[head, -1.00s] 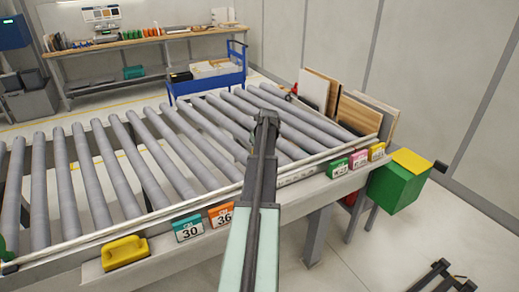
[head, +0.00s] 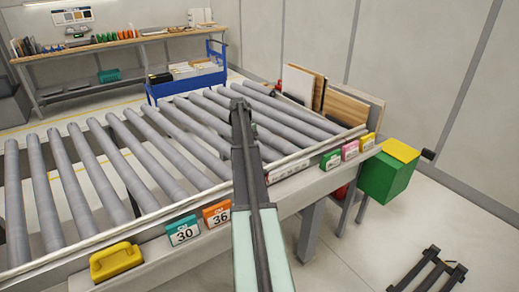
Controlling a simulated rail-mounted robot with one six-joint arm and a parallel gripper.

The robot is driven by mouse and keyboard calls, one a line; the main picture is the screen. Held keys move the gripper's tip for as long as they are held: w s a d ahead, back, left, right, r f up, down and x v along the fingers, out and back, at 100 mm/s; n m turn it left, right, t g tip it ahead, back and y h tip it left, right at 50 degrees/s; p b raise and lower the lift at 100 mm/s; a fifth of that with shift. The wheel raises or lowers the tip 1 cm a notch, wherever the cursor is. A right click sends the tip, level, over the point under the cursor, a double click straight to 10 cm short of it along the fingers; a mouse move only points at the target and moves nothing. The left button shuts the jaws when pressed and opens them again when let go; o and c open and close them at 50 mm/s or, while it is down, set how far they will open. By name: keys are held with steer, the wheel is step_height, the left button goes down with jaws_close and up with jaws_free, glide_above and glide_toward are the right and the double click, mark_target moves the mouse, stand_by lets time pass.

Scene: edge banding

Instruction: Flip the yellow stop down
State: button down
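A yellow block with a raised, handle-like loop (head: 117,261) sits on the front ledge of the roller conveyor, at the lower left; it is the largest yellow piece on the rail, and I cannot tell whether it is the stop. A small yellow tag (head: 367,142) sits at the right end of the same rail. My arm reaches up from the bottom middle over the conveyor. Its dark end, my gripper (head: 240,104), is above the rollers, well to the right of the yellow block and apart from it. Its fingers cannot be made out.
Teal 30 (head: 183,231) and orange 36 (head: 217,215) tags stand on the front rail between the yellow block and my arm. Green (head: 331,160) and pink (head: 350,150) tags are farther right. A green box with yellow top (head: 388,178) hangs beyond. Grey rollers (head: 110,190) are bare.

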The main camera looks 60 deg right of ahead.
steer(key=shift+s, duration=0.1)
stand_by(0.3)
steer(key=c, duration=1.1)
jaws_free()
steer(key=p+v, duration=1)
steer(key=shift+w+d+r, duration=0.1)
steer(key=shift+w+r, duration=0.15)
steer(key=shift+r, duration=0.05)
